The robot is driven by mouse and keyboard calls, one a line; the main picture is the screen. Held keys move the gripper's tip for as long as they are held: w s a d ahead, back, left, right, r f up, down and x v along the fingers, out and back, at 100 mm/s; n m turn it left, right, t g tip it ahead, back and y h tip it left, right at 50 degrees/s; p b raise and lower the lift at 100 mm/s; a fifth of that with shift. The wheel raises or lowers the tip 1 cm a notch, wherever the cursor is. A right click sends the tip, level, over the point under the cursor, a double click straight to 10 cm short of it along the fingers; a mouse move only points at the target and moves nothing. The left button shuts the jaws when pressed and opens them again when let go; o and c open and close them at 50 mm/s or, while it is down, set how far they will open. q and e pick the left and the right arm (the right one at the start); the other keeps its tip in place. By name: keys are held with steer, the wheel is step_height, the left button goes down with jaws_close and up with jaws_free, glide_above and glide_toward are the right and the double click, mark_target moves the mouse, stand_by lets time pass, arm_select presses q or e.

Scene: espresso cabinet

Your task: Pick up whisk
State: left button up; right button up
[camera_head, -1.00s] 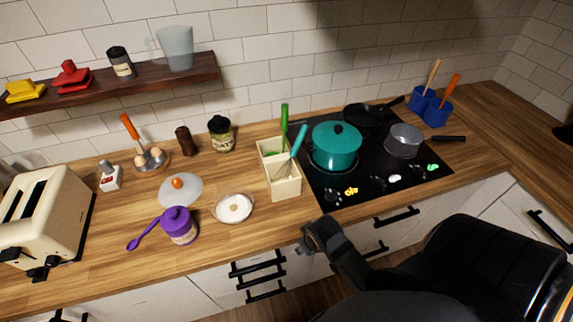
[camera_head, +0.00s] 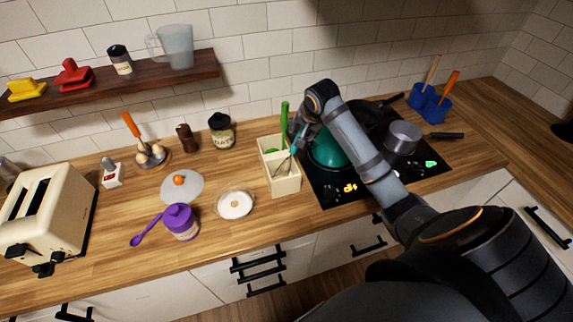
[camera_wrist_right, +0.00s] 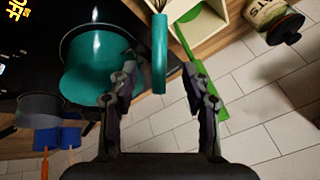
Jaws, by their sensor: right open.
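The whisk (camera_head: 284,165) has a teal handle and thin wires. It leans in a cream utensil box (camera_head: 285,187) on the counter, with its handle tilted up to the right. My right gripper (camera_head: 298,138) is at the upper end of that handle, above the stove side of the box. In the right wrist view the gripper (camera_wrist_right: 160,75) is open, and the whisk handle (camera_wrist_right: 159,45) lies between its fingers with gaps on both sides. My left gripper is not in view.
A green-handled utensil (camera_head: 284,118) stands in the same box, close to my fingers. A teal pot (camera_head: 326,152) on the black stove is partly hidden behind my right arm. A white dish (camera_head: 235,205) and purple jar (camera_head: 181,224) stand left of the box.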

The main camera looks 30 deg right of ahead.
mark_target(291, 156)
steer(key=p+x, duration=0.1)
steer(key=x, duration=0.3)
steer(key=p+x, duration=0.2)
steer(key=x, duration=0.3)
steer(key=shift+s+a+f+p, duration=0.15)
steer(key=shift+a+p, duration=0.1)
steer(key=shift+p, duration=0.05)
steer(key=shift+f, duration=0.35)
jaws_close()
